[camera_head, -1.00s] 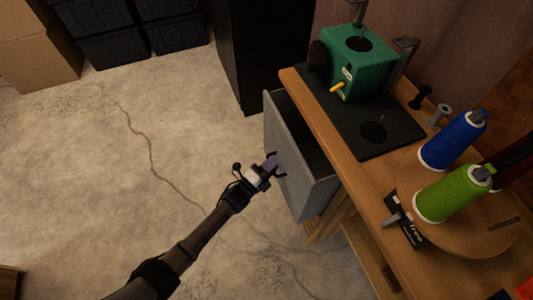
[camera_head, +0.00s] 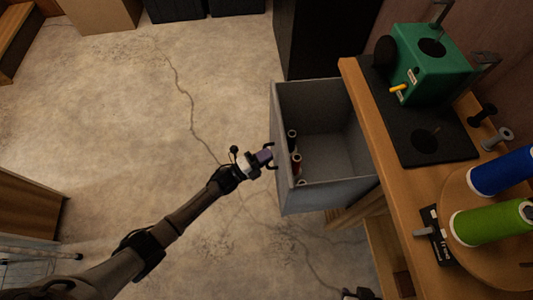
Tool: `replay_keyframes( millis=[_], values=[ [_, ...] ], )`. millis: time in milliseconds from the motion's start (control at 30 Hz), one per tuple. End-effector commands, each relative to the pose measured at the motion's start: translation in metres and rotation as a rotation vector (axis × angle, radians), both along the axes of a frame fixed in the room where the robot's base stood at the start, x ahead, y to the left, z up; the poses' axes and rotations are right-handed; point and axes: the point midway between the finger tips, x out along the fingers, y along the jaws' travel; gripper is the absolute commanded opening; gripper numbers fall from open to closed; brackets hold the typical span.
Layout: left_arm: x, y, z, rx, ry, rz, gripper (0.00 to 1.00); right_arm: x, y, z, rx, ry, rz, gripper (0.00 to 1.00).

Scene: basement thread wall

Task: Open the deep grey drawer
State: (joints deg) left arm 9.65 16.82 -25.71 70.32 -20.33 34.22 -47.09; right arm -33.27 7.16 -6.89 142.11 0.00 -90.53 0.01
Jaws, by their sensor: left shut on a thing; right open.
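The deep grey drawer (camera_head: 340,194) stands well out from the left side of the wooden bench, and its inside shows. Several small spools, one of them red (camera_head: 296,163), lie inside along its front panel. My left gripper (camera_head: 268,155) is shut on the drawer's handle at the outer face of the front panel; the handle itself is mostly hidden by the fingers. Part of my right gripper (camera_head: 358,294) shows at the bottom edge, below the drawer and apart from it; its fingers are mostly cut off.
The wooden bench (camera_head: 385,150) carries a green machine (camera_head: 432,62) on a black mat, a blue spool (camera_head: 505,170) and a green spool (camera_head: 490,222). A black cabinet (camera_head: 322,38) stands behind the drawer.

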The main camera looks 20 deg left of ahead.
Motion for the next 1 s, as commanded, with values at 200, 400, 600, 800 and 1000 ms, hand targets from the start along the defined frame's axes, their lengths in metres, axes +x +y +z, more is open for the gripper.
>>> replay_keyframes(
  millis=[200,400,600,800,1000],
  values=[
    [0.0,0.0,-0.001,0.001,0.001,-0.001,0.0,0.0,0.0,0.0,0.0,0.0,0.001,0.43],
    [-0.001,0.0,-0.001,0.001,0.0,-0.002,0.2,0.0,0.0,0.0,0.0,0.0,0.0,0.43],
    [0.0,0.0,0.0,0.001,0.001,-0.001,0.37,0.0,0.001,0.0,0.004,0.001,-0.003,0.43],
    [0.0,0.0,0.0,0.001,0.001,-0.001,0.37,0.0,0.002,0.0,0.008,0.0,-0.006,0.43],
    [-0.012,0.01,-0.002,0.001,0.003,0.0,0.37,0.0,0.003,0.006,0.009,0.0,-0.006,0.43]
  ],
)
